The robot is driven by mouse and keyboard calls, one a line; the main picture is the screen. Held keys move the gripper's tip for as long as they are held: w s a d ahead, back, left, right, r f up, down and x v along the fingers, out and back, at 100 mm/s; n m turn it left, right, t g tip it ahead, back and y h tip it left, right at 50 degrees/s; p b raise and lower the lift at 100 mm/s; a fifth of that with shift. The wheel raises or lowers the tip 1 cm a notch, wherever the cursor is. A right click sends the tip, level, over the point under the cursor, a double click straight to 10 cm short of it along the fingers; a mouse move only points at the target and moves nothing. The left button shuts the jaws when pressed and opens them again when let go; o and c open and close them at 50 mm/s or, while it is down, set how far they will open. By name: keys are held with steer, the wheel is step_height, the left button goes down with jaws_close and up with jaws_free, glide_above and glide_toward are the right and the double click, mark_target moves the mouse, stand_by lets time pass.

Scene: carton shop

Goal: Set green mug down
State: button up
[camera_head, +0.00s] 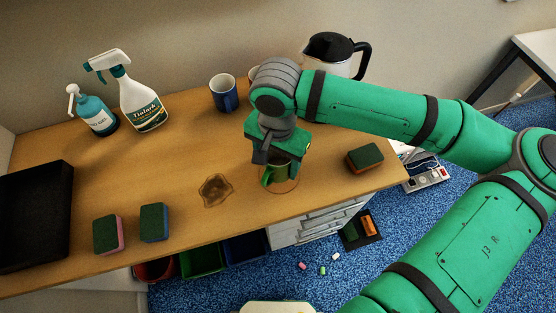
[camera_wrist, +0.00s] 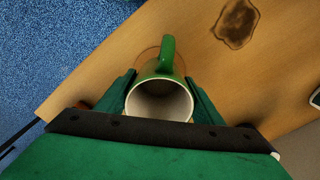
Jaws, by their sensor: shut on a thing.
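The green mug (camera_head: 281,172) is upright between the fingers of my gripper (camera_head: 268,165), at the right part of the wooden table. In the wrist view the mug (camera_wrist: 166,69) shows its pale inside and its green handle, which points away from my palm. My gripper (camera_wrist: 160,98) is shut on the mug, one finger on each side. A round brownish coaster or mark (camera_head: 288,186) shows around and below the mug; it also shows in the wrist view (camera_wrist: 147,54). I cannot tell whether the mug's base touches it.
A brown stain (camera_head: 215,190) lies left of the mug. A sponge (camera_head: 365,158) lies to the right, two more sponges (camera_head: 154,222) at the front left. A blue mug (camera_head: 224,93), a kettle (camera_head: 330,55), a spray bottle (camera_head: 141,98), a soap bottle (camera_head: 95,113) and a black tray (camera_head: 35,215) stand around.

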mark_target(279, 164)
steer(key=f, duration=0.2)
steer(key=w+f, duration=0.1)
steer(key=shift+w+d+f, duration=0.1)
steer(key=shift+d, duration=0.15)
steer(key=shift+f, duration=0.3)
steer(key=shift+s+a+f, duration=0.1)
steer(key=shift+s+a, duration=0.05)
steer(key=shift+s, duration=0.15)
steer(key=shift+f, duration=0.15)
steer(key=o, duration=1.3)
steer(key=shift+w, duration=0.15)
steer(key=shift+d, duration=0.2)
step_height(279, 164, up, 12)
steer(key=shift+a+r, duration=0.15)
